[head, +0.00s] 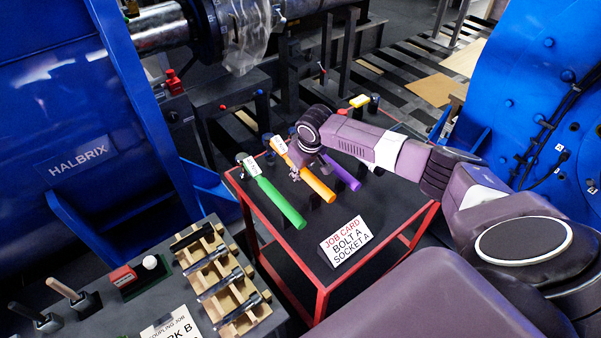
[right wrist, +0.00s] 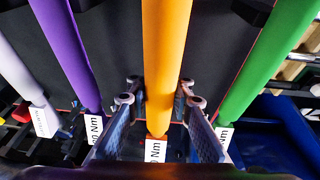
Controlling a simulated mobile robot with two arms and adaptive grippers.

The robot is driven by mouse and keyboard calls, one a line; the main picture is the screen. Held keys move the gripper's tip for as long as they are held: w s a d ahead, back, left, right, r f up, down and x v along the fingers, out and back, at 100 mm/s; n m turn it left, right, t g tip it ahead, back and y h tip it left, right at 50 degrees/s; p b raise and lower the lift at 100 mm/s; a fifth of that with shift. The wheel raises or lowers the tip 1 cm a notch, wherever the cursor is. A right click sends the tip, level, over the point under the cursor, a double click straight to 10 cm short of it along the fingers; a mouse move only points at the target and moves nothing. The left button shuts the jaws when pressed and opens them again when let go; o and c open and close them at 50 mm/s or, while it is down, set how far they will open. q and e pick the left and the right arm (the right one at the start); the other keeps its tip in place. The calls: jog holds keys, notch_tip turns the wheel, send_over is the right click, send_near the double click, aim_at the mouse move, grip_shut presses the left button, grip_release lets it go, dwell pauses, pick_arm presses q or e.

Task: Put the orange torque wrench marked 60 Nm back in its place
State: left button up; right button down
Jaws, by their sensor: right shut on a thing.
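The orange torque wrench (head: 318,187) lies over the black top of the red-framed cart (head: 322,292), between a green wrench (head: 280,203) and a purple wrench (head: 343,174). My right gripper (head: 297,174) is at the wrench, near its white tag. In the right wrist view the orange handle (right wrist: 167,45) runs between the two fingers of my right gripper (right wrist: 160,100), which is shut on it. Its tag (right wrist: 156,150) shows only "Nm"; the number is hidden. My left gripper is not in view.
A job card (head: 346,241) stands at the cart's front. A pale grey wrench (right wrist: 17,75) lies beyond the purple one (right wrist: 65,50). A dark bench (head: 170,285) with a wooden rack (head: 238,318) is at the lower left. Blue machines (head: 65,130) flank the cart.

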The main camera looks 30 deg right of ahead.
jog(key=shift+s+b+x, duration=0.25)
jog(key=shift+b+x, duration=0.15)
jog(key=shift+x, duration=0.85)
jog(key=c, duration=1.6)
grip_release()
jog(key=shift+s+a+f, duration=0.1)
jog(key=shift+s+f, duration=0.1)
jog(key=v, duration=1.2)
